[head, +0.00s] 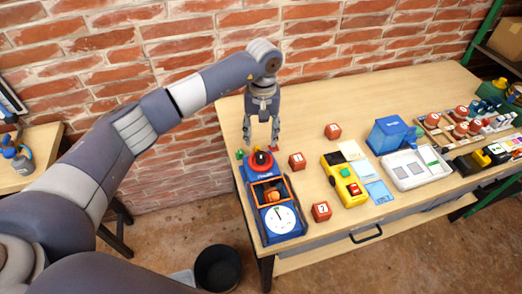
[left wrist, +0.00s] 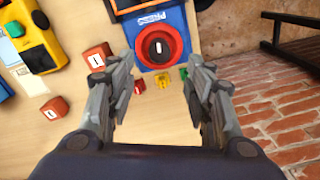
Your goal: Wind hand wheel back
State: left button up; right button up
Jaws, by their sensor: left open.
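A blue press (head: 247,193) stands at the left end of the table. The round red hand wheel (head: 261,162) is on its far end, with a white-faced dial (head: 279,220) at its near end. In the left wrist view, the red wheel (left wrist: 159,47) shows a dark centre with a white mark. My left gripper (head: 262,143) is open and points down just beyond and above the wheel. In the left wrist view, its fingers (left wrist: 162,75) are spread with the wheel ahead between them, and nothing is gripped. My right gripper is not in view.
Red numbered cubes (head: 297,161) and a yellow device (head: 345,180) stand to the right of the press. A brick wall (head: 180,50) rises behind. A black bin (head: 218,268) stands on the floor.

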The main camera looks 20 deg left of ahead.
aim_at(261, 154)
pick_arm(q)
notch_tip(261, 154, down, 7)
jog(key=shift+f+p, duration=0.1)
jog(key=shift+p, duration=0.95)
jog(key=shift+f, duration=0.6)
jog(key=c, duration=1.1)
